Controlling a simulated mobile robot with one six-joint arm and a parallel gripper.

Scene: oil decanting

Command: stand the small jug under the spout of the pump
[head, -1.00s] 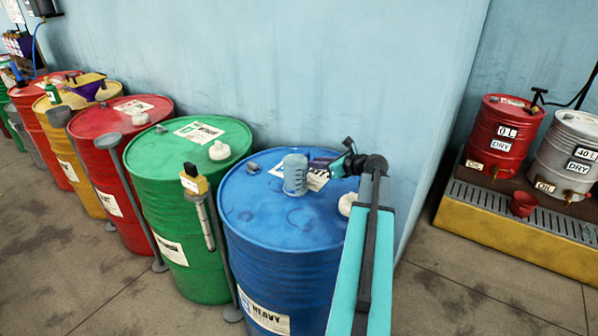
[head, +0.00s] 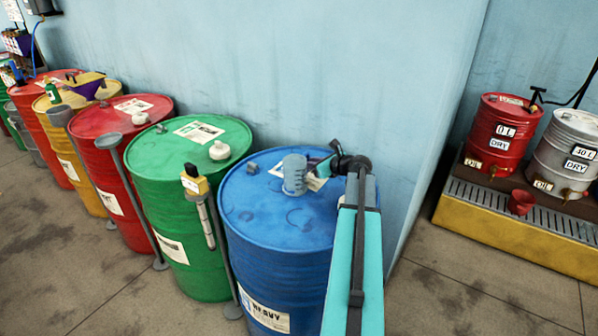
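A small translucent blue-grey jug with measuring marks (head: 294,175) is on top of the blue drum (head: 262,215), over or beside its white label. It looks slightly tilted. My gripper (head: 316,166) is at the jug's right side, low over the drum top. Its fingers are small and partly hidden by the jug, so I cannot tell whether they grip it. A dark hose fitting (head: 538,92), possibly part of the pump, shows above the red "0 L" drum (head: 500,135) at the right. I cannot make out a clear spout.
Green (head: 185,245), red and yellow drums stand in a row to the left. A yellow-headed stand (head: 195,184) is between the green and blue drums. A grated yellow spill pallet (head: 520,232) with a small red vessel (head: 521,202) is at the right, across bare floor. A wall corner juts between.

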